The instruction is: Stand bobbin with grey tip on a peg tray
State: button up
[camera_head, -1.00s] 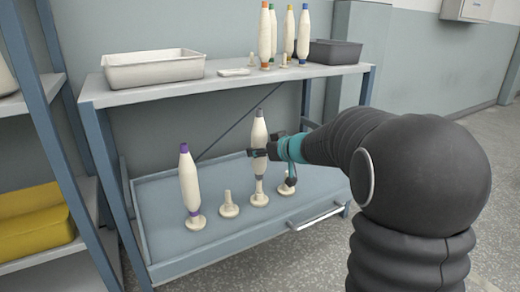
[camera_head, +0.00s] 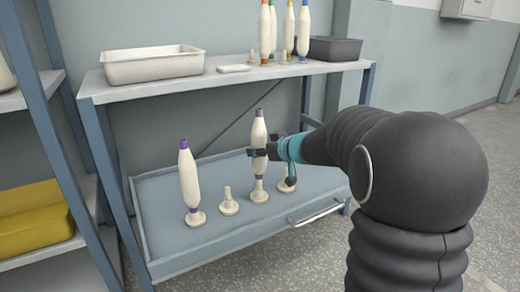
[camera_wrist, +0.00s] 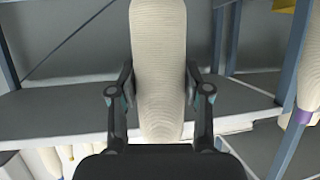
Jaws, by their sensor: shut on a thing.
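The cream bobbin with a grey tip (camera_head: 259,133) stands upright over a peg (camera_head: 260,194) of the blue-grey tray (camera_head: 163,236) in the head view. Its grey lower end is at the top of that peg; I cannot tell whether it is seated fully. My gripper (camera_head: 259,154) is shut around the bobbin's middle.
A purple-tipped bobbin (camera_head: 189,183) stands on the tray's left peg. A bare peg (camera_head: 229,203) stands between the two bobbins, another (camera_head: 287,182) to the right. The shelf (camera_head: 228,80) above holds a white bin (camera_head: 153,66), a dark bin (camera_head: 334,49) and several bobbins.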

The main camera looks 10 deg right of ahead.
aim_at(264, 162)
jog(key=shift+f+b, duration=1.1)
jog(key=shift+f, duration=1.1)
jog(key=o, duration=1.3)
jog(key=v, duration=1.2)
